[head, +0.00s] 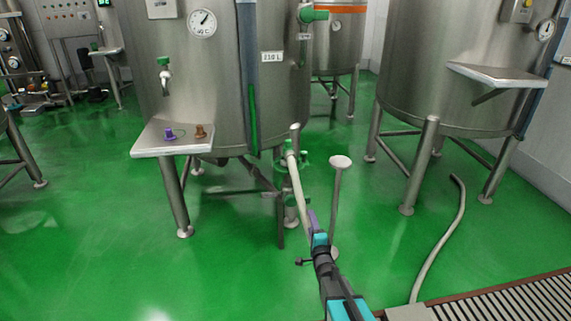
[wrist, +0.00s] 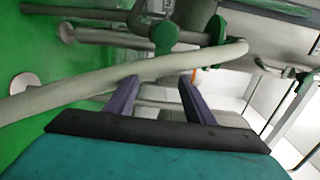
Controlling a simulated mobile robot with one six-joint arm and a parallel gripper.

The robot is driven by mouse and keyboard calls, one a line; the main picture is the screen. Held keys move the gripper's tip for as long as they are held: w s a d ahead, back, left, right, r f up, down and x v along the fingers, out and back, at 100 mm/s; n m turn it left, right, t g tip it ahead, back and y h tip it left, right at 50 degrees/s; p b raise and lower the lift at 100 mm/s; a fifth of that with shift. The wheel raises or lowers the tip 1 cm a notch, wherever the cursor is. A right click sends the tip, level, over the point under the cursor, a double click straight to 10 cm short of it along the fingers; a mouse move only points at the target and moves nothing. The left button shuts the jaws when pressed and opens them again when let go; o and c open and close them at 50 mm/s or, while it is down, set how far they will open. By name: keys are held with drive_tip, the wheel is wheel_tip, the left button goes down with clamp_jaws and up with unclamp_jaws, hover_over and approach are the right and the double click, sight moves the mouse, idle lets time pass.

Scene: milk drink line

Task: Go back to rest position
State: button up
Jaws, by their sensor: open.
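My gripper (head: 313,218) is low in front of the large middle steel tank (head: 220,70) in the head view. In the wrist view its two purple fingers (wrist: 160,88) are spread apart with nothing seen gripped between them. A pale hose or pipe (wrist: 100,82) crosses the wrist view just past the fingertips. In the head view this pale length (head: 297,180) runs from below the tank down to my gripper. I cannot tell whether the fingers touch it.
A thin stand with a round white top (head: 340,162) is close right of my gripper. A purple piece (head: 169,133) and a brown piece (head: 201,131) sit on the tank's shelf (head: 150,146). A grey hose (head: 445,235) and floor grate (head: 520,300) lie right. Green floor is open left.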

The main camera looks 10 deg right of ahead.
drive_tip(key=shift+r, duration=0.15)
drive_tip(key=s+a+f+n+g+p, duration=0.15)
drive_tip(key=s+f+g+p, duration=0.3)
drive_tip(key=s, duration=0.55)
drive_tip(key=s+a+f+n+g+p, duration=0.1)
drive_tip(key=s+f+n+g+p, duration=0.25)
drive_tip(key=s+p, duration=0.4)
drive_tip(key=s+a+f+n+g+p, duration=0.25)
drive_tip(key=s+g+p, duration=0.2)
drive_tip(key=s, duration=0.75)
drive_tip(key=s+r+n+g, duration=0.1)
drive_tip(key=s+n+g, duration=0.9)
drive_tip(key=s, duration=1.4)
drive_tip(key=shift+s+r+g, duration=0.2)
drive_tip(key=shift+r+g, duration=0.1)
drive_tip(key=shift+g, duration=0.15)
drive_tip(key=shift+n, duration=0.25)
